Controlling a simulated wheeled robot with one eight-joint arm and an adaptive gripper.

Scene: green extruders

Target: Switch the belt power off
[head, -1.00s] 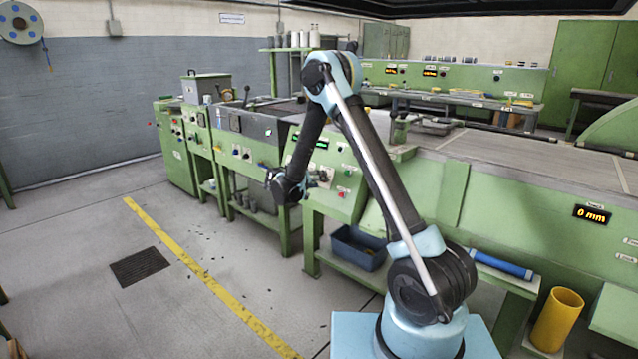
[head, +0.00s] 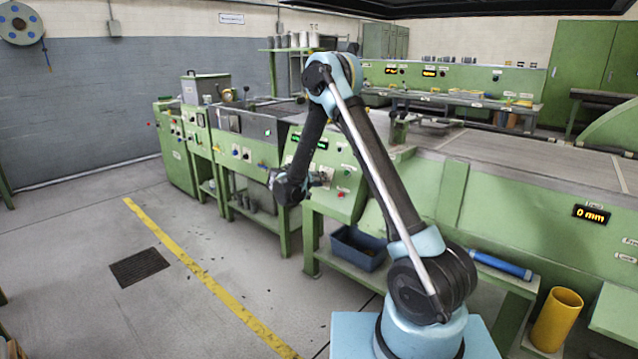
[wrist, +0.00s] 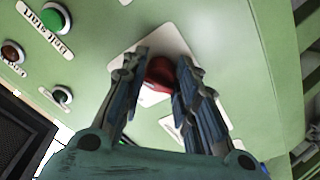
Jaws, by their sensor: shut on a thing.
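A red knob (wrist: 158,73) sits on a pale plate (wrist: 178,45) on the green control panel in the wrist view. My gripper (wrist: 161,72) is shut on the red knob, with one finger on each side of it. The fingers hide part of the knob and plate. In the head view my gripper (head: 324,179) is at the sloped front panel (head: 350,205) of the green machine. A red control (head: 341,194) shows just beside it there. A green button (wrist: 55,17) with an upside-down label, apparently "BELT START", is at the upper left in the wrist view.
A blue bin (head: 357,249) stands on the low shelf under the panel. The floor left of the yellow line (head: 200,275) is largely clear.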

